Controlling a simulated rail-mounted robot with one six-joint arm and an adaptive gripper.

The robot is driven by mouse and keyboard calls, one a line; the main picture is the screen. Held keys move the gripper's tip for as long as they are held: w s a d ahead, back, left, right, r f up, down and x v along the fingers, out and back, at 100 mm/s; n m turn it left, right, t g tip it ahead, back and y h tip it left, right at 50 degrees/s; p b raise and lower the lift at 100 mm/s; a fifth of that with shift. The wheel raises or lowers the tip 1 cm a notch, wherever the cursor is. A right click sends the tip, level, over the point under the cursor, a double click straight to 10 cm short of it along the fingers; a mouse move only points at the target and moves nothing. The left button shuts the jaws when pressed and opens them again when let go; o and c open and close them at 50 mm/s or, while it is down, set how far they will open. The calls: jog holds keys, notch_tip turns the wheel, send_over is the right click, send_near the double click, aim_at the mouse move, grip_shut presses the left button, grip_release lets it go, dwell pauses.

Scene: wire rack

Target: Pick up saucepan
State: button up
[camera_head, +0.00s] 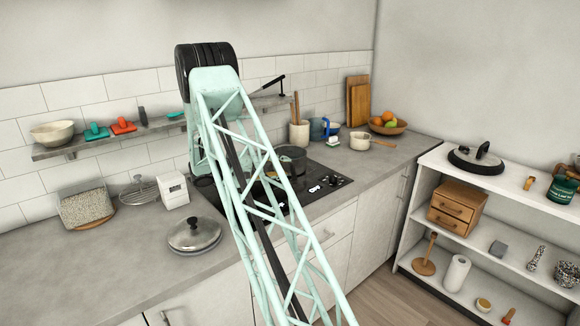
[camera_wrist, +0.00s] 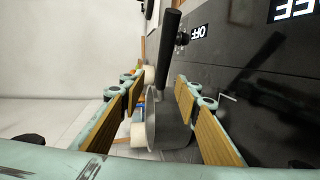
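A grey saucepan (camera_wrist: 165,128) with a long black handle (camera_wrist: 170,50) shows in the middle of the wrist view. In the head view, a dark pot (camera_head: 293,156), which looks like the same saucepan, stands on the black cooktop (camera_head: 328,181), partly behind my arm. My gripper (camera_wrist: 158,98) is open, its wood-coloured finger pads apart on either side of the saucepan in the wrist view. I cannot tell whether the pads touch it. My gripper is hidden behind my arm in the head view.
A pale pan (camera_head: 360,141) with a wooden handle, a utensil crock (camera_head: 299,133) and a fruit bowl (camera_head: 387,126) stand right of the cooktop. A lidded pan (camera_head: 195,235) and a white box (camera_head: 173,190) stand left. A wall shelf (camera_head: 160,124) runs above the counter.

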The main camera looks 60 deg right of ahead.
aim_at(292, 166)
jog(key=shift+b+x, duration=0.4)
jog(key=shift+x, duration=2.25)
jog(key=shift+f, duration=0.1)
jog(key=shift+a, duration=0.1)
grip_shut()
